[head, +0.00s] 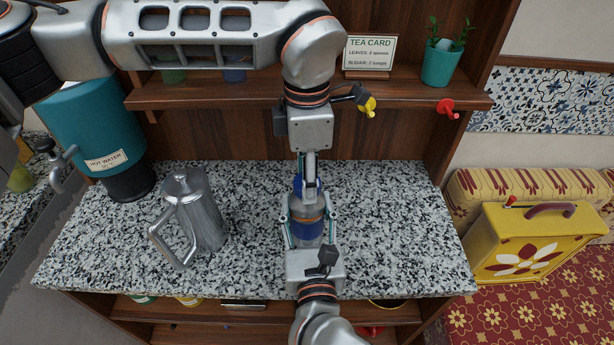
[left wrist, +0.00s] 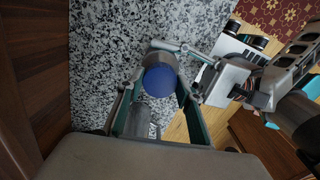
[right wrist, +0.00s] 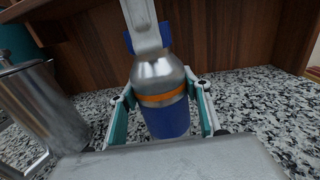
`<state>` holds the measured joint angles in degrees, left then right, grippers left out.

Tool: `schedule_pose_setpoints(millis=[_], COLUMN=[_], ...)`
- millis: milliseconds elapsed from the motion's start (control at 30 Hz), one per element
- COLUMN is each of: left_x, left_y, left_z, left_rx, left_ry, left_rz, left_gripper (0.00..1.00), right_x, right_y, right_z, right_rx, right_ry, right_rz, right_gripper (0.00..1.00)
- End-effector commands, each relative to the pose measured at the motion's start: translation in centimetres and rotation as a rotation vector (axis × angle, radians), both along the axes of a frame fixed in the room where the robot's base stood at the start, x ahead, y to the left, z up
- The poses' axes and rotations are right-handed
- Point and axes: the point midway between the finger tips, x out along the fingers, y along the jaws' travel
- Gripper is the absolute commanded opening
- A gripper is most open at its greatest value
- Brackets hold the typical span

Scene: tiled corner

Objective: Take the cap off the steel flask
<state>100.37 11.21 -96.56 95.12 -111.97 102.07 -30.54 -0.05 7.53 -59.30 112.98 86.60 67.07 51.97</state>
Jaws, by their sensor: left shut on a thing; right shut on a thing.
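The steel flask (head: 305,211) stands upright on the speckled counter, with an orange band and a blue lower part. It also shows in the right wrist view (right wrist: 159,78). My right gripper (head: 304,222) comes from the near side and is shut on the flask's body. The blue cap (left wrist: 160,80) is at the flask's top, partly hidden behind a finger in the right wrist view. My left gripper (head: 309,185) reaches down from above and is shut on the cap. I cannot tell whether the cap is loosened.
A steel pot (head: 202,215) stands left of the flask, near a teal hot water urn (head: 92,125). A shelf (head: 220,98) with a tea card (head: 369,54) and plant pot (head: 441,64) is behind. The counter right of the flask (head: 390,220) is clear.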

Motion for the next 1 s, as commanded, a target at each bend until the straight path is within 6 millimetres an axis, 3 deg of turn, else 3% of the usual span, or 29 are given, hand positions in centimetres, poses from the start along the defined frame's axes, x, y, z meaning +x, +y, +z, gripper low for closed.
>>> schedule_pose_setpoints(millis=[1000], left_x=[-0.08], left_y=[-0.05], left_z=[0.09], left_rx=[0.002], left_ry=[0.002], left_rz=[1.900], left_gripper=[0.10], right_x=[0.03], right_y=[-0.05], right_z=[-0.04], right_rx=[0.000], right_ry=[0.001], right_rz=[-0.001], right_gripper=[0.00])
